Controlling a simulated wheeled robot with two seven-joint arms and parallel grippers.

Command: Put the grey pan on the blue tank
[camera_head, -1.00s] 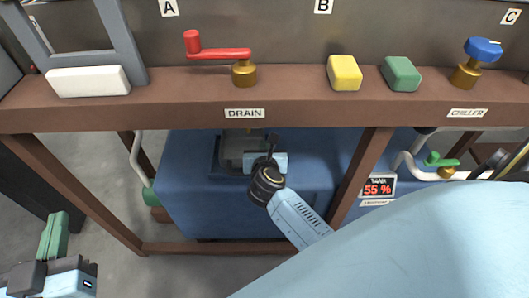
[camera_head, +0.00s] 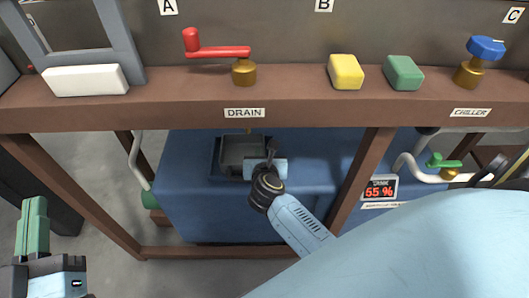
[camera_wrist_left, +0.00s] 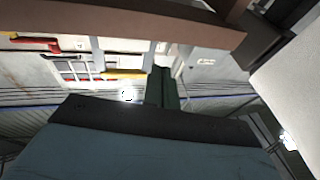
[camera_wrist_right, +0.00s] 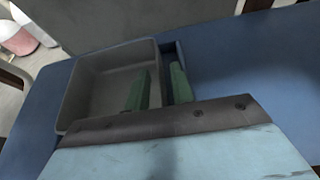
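The grey pan (camera_head: 242,153), an open rectangular tray, is at the top of the blue tank (camera_head: 330,160), below the drain; I cannot tell whether it rests fully. A dark blue border shows around part of it. My right gripper (camera_head: 269,158) reaches in at the pan's right side. In the right wrist view its green fingers (camera_wrist_right: 160,85) stand apart, one inside the pan (camera_wrist_right: 95,85) and one outside its side wall, with visible space between them. My left gripper (camera_head: 35,222) is shut and empty at the far lower left, away from the tank.
The brown shelf (camera_head: 300,107) passes above the tank and pan, with legs either side. On it are a red-handled drain valve (camera_head: 243,70), yellow block (camera_head: 345,72), green block (camera_head: 403,73) and white block (camera_head: 87,80). A tank display (camera_head: 381,188) reads 55 %.

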